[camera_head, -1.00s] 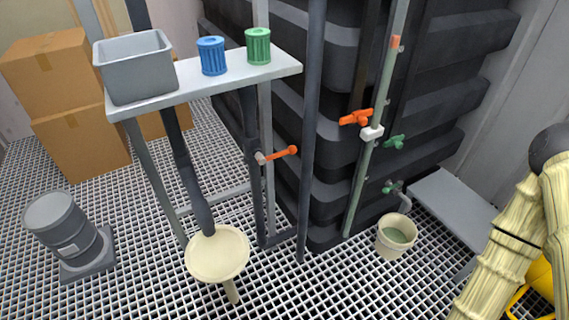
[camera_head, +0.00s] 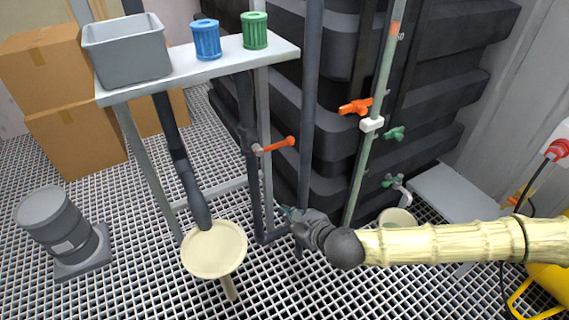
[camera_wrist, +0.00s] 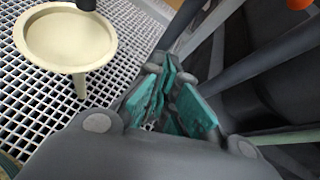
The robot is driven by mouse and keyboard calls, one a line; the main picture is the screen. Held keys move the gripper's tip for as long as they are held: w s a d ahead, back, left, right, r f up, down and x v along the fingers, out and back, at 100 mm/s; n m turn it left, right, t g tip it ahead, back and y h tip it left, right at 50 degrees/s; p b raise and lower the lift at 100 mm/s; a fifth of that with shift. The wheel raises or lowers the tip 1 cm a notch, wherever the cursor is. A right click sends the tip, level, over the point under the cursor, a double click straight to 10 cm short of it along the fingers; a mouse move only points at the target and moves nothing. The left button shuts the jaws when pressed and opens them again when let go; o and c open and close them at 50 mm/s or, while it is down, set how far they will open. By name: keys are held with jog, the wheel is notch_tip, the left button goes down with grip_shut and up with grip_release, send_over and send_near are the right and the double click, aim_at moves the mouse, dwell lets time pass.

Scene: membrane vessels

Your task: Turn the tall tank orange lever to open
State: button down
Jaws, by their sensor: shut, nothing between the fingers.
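The tall black ribbed tank (camera_head: 420,65) stands at the back right. An orange lever (camera_head: 356,107) sits on the tank's front, pointing sideways, beside a green-tinted pipe. A second orange lever (camera_head: 280,145) sticks out sideways to the right from a dark pipe under the shelf. My gripper (camera_head: 292,212) is in front of the tank's base, below both levers and apart from them. In the wrist view its teal fingers (camera_wrist: 172,98) are together with nothing held. An orange bit (camera_wrist: 299,4) shows at that view's top right corner; which lever it belongs to is unclear.
A cream round dish on a stem (camera_head: 214,250) is left of my gripper. A shelf (camera_head: 215,62) holds a grey bin and blue and green canisters. Upright pipes stand close to the gripper. Green valves (camera_head: 395,133) and a bucket (camera_head: 397,218) are at right.

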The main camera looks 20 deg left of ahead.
aim_at(276, 146)
jog(key=w+r+m+t, duration=0.2)
jog(key=w+r+m, duration=0.2)
jog(key=w+r, duration=0.3)
jog(key=b+x, duration=0.2)
jog(key=x, duration=0.7)
jog(key=r, duration=0.4)
jog(key=shift+w+a+r, duration=0.15)
jog(key=shift+w+r, duration=0.05)
jog(key=shift+w, duration=0.15)
